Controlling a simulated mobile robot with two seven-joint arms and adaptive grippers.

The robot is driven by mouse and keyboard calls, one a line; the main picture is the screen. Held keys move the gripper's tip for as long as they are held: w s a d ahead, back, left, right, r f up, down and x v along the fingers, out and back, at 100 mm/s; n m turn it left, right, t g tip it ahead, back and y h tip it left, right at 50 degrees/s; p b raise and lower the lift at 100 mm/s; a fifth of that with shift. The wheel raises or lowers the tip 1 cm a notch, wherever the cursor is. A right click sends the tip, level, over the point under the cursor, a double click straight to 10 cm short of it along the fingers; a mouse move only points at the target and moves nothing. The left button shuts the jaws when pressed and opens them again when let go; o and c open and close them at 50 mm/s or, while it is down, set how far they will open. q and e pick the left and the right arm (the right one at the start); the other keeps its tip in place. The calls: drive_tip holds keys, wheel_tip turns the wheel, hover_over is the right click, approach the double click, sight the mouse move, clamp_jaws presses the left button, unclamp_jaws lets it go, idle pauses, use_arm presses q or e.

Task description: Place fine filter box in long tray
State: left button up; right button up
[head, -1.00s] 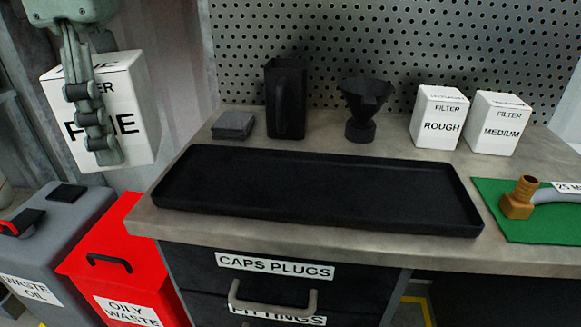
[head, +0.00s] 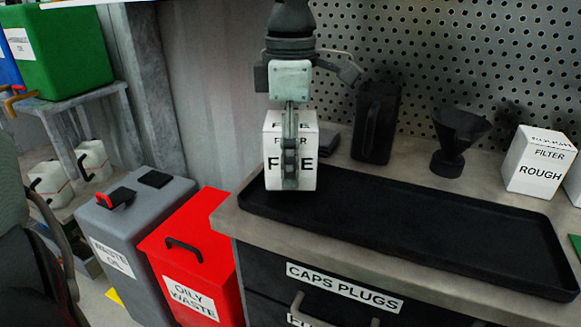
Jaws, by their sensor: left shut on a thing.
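The fine filter box (head: 271,177) is white with black lettering, partly covered by a gripper finger. My left gripper (head: 290,170) is shut on it and holds it upright at the left end of the long tray. The long tray (head: 420,222) is black, shallow and empty elsewhere, and lies along the front of the bench. The box overlaps the tray's left end in the picture; whether it touches the tray floor I cannot tell. My right gripper is not in view.
Behind the tray stand a black jug (head: 376,125), a black funnel (head: 458,140) and the rough filter box (head: 538,162). A grey stack (head: 328,142) is partly hidden behind the box. Red oily waste (head: 200,250) and grey waste oil (head: 135,225) bins stand left of the bench.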

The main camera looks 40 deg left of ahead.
use_arm(q)
drive_tip(key=shift+f, duration=1.15)
drive_tip(key=shift+f, duration=0.1)
